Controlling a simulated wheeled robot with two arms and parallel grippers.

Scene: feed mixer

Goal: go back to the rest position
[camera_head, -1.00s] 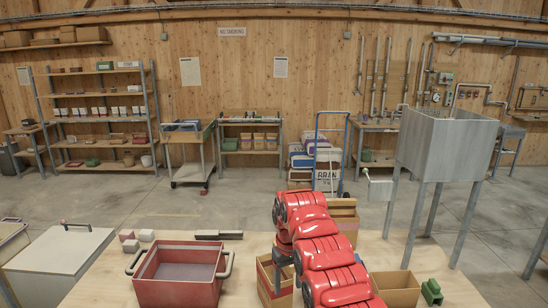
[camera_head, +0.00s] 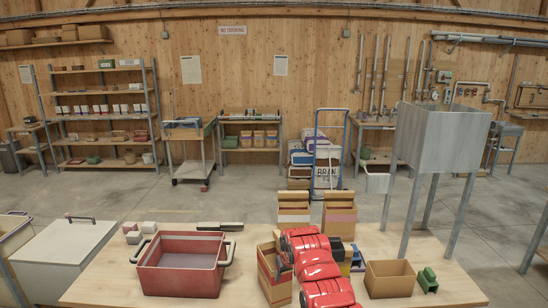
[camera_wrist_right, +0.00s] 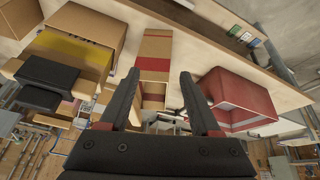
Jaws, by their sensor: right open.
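My right arm is red and comes in from the bottom of the head view, over the wooden table (camera_head: 240,283). My right gripper shows there as a small dark shape (camera_head: 283,265), partly hidden by the arm, beside an open cardboard box (camera_head: 276,289). In the right wrist view its two black fingers (camera_wrist_right: 161,75) stand apart with nothing held between them. A striped cardboard box (camera_wrist_right: 156,50) lies in view beyond the fingers, apart from them as far as I can tell. My left gripper is not in view.
A red tub with handles (camera_head: 180,278) stands left of the arm. Striped boxes (camera_head: 338,221) stand behind. A metal hopper on legs (camera_head: 445,140) rises at the right.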

